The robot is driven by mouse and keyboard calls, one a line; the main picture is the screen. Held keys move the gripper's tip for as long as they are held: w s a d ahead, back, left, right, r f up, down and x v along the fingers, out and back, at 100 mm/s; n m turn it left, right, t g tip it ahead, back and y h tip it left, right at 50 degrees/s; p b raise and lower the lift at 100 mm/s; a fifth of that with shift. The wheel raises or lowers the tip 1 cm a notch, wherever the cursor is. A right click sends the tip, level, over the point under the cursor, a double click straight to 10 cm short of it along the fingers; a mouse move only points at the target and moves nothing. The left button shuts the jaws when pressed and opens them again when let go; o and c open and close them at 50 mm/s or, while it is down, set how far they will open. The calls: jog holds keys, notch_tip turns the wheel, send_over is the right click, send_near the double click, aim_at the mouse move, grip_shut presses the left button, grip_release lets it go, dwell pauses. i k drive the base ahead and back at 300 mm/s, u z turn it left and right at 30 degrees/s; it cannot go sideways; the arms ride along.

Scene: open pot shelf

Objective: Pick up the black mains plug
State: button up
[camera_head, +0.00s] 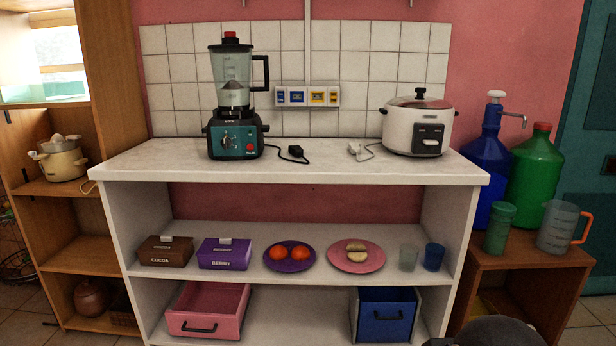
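The black mains plug (295,151) lies on the white countertop (330,170), right of the blender (235,110). Its black cord runs left to the blender's base. A white plug (354,148) lies further right on the same counter, with a pale cord leading to the white rice cooker (419,124). My gripper does not show; only a dark rounded part, which seems to be my arm, shows at the bottom right edge.
A socket strip (307,96) is on the tiled wall behind the plugs. The counter front is clear. Below are boxes, plates of fruit (290,256), cups and two drawers (207,310). Bottles and a jug (562,228) stand on the wooden stand at right.

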aim_at(295, 151)
jog(key=u, duration=1.05)
jog(key=i, duration=0.9)
jog(key=z, duration=0.4)
jog(key=i, duration=0.8)
jog(key=z, duration=0.7)
jog(key=k, duration=0.45)
jog(key=i, duration=0.5)
